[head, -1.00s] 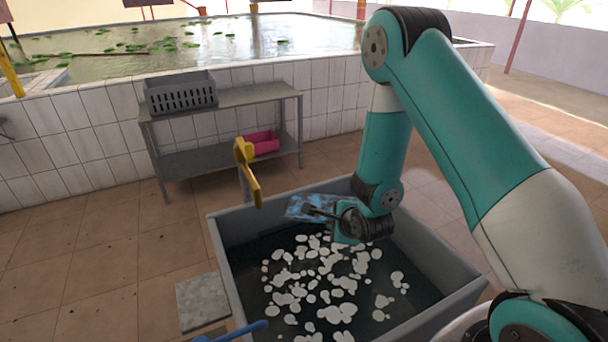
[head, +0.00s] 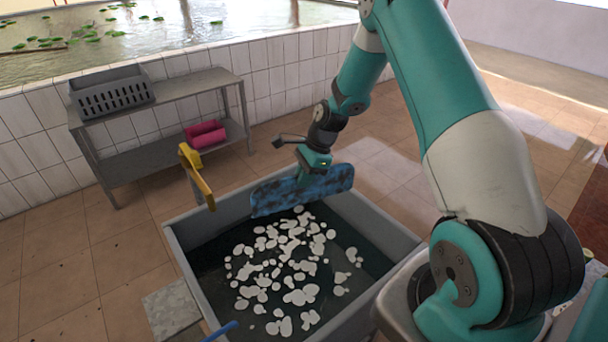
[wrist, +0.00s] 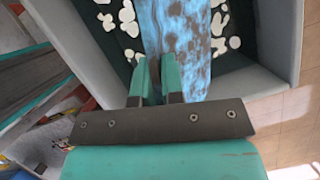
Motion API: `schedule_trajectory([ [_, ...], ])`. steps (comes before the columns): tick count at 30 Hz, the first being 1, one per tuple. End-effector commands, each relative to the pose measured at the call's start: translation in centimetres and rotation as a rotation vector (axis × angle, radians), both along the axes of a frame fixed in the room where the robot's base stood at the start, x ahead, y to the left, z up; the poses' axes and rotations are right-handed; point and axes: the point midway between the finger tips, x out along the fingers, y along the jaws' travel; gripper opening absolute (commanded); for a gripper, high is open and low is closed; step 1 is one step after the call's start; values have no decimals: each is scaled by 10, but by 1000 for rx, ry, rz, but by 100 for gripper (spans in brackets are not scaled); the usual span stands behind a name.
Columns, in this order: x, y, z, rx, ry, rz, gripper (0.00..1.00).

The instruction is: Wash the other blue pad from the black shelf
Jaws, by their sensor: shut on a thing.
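My gripper (head: 312,165) is shut on a blue pad (head: 325,184) with dark blotches. It holds the pad above the far rim of a grey basin (head: 182,252). The basin holds dark water with several white foam patches on it. In the wrist view the pad (wrist: 178,40) stands between the two fingers of my gripper (wrist: 158,72) and reaches away over the water, its dark stains still showing. A grey two-level metal shelf (head: 165,110) stands against the tiled wall; no blue pad shows on it. No black shelf is clearly in view.
A grey slotted crate (head: 112,97) is on the shelf's top, and a pink container (head: 205,134) is on its lower level. A yellow tap-like part (head: 197,176) stands at the basin's far left. A grey block (head: 172,305) and blue handle (head: 222,330) are near its left side.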

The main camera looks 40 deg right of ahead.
Motion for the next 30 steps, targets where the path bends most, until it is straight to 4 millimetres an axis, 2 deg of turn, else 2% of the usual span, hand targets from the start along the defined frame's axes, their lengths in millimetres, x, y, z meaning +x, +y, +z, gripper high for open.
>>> schedule_trajectory([
  [6,0,-1,-27,-1,0,-3,0],
  [30,-1,-1,-111,-1,1,-4,0],
])
